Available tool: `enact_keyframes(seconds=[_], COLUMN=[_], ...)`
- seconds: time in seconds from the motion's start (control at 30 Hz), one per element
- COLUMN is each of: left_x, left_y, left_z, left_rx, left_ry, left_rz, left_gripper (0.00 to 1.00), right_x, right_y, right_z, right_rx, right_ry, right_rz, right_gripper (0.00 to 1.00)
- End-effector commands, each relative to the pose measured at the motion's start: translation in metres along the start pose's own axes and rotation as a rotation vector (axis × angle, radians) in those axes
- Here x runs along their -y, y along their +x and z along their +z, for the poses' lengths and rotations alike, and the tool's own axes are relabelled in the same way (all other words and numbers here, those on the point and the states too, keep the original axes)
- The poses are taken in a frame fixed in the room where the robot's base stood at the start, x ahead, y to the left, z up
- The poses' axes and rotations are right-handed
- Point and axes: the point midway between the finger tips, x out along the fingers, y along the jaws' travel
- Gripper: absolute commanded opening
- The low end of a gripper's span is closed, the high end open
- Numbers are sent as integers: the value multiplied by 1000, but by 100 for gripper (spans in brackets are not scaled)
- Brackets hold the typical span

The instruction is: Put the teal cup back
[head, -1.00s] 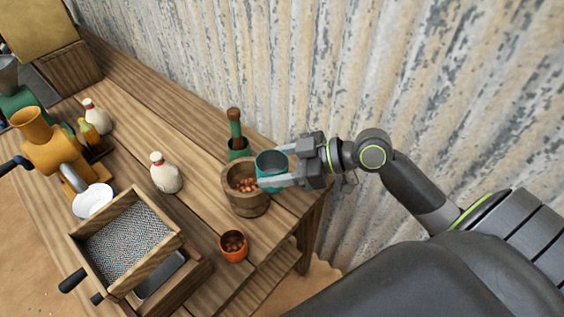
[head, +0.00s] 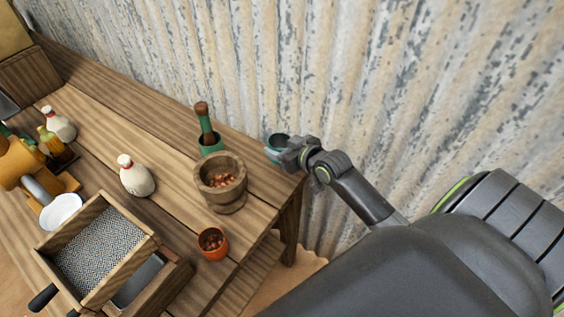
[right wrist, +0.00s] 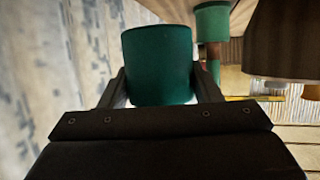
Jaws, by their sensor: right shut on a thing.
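The teal cup (head: 276,142) is at the table's back right corner in the head view, close to the corrugated wall. My right gripper (head: 282,152) is shut on it from the right side and hides part of it. In the right wrist view the teal cup (right wrist: 158,65) fills the space between the two fingers of my right gripper (right wrist: 160,88). I cannot tell whether its base touches the table. My left gripper is not in view.
A wooden bowl (head: 209,194) with brown nuts and a green holder (head: 209,148) with a wooden-handled tool stand left of the cup. An orange cup (head: 213,252) of nuts is nearer. A corrugated wall (head: 400,80) rises behind the table.

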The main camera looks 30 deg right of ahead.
Motion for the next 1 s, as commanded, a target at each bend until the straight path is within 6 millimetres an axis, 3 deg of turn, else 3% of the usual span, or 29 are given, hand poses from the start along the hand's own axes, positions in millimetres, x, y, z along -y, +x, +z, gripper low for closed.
enact_keyframes(seconds=[0.1, 0.5, 0.93, 0.97, 1.0], left_x=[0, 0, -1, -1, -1], left_y=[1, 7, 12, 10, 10], left_z=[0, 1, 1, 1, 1], left_rx=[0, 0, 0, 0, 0], left_ry=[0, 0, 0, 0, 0], left_rz=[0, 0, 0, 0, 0], left_gripper=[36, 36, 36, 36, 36], right_x=[0, 0, 0, 0, 0], right_y=[8, 26, 29, 28, 28], right_z=[21, 63, 70, 68, 68], right_rx=[2, 0, -1, -1, -1], right_ry=[3, 1, -2, -2, -2], right_rz=[0, -1, -1, -1, -1], right_gripper=[33, 33, 33, 61, 67])
